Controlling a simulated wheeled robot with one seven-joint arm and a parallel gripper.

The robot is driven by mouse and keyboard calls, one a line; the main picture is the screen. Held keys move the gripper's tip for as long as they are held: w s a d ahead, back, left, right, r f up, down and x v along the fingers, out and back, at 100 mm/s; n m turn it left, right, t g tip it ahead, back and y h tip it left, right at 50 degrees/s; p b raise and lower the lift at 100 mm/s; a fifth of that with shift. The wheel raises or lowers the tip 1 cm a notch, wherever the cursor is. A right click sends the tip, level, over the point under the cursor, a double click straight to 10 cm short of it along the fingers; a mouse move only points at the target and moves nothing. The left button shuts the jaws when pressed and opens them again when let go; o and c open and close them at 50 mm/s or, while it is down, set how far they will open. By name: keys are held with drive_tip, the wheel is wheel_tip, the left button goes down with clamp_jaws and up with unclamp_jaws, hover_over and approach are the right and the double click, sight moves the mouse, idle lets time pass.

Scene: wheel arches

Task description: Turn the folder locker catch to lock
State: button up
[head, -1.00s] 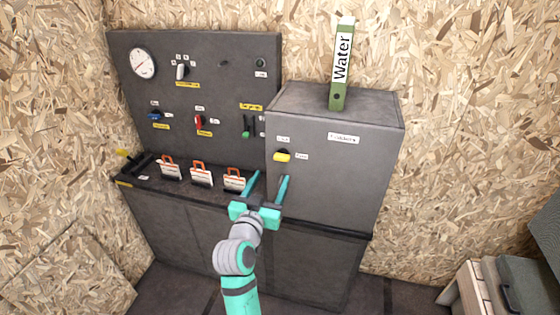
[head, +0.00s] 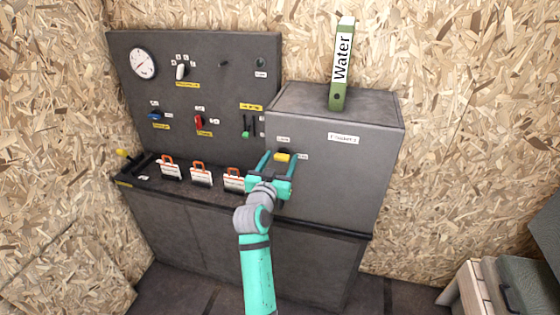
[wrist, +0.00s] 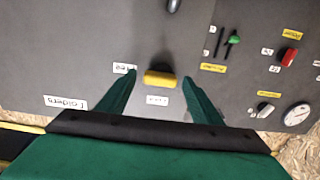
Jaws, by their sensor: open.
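The folder locker (head: 335,165) is a grey box at the right end of the bench, with a "Folders" label (head: 344,139) on its front. My gripper (head: 280,160) is open, one teal finger on each side of the catch. I see no finger touching it. The lettering on the catch labels is too small to read surely.
A green "Water" binder (head: 341,65) stands on the locker. The dark panel (head: 220,95) at left carries a gauge (head: 142,63), knobs and a green slider (head: 246,132).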

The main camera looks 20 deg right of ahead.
drive_tip(key=c, duration=1.1)
drive_tip(key=shift+o, duration=0.2)
drive_tip(key=n, duration=0.4)
drive_tip(key=shift+n, duration=0.4)
drive_tip(key=n, duration=0.4)
drive_tip(key=shift+w+a+n, duration=0.1)
drive_tip(key=shift+n, duration=0.2)
drive_tip(key=n, duration=0.4)
drive_tip(key=shift+a, duration=0.1)
drive_tip(key=shift+w+f+n, duration=0.1)
drive_tip(key=shift+n, duration=2.2)
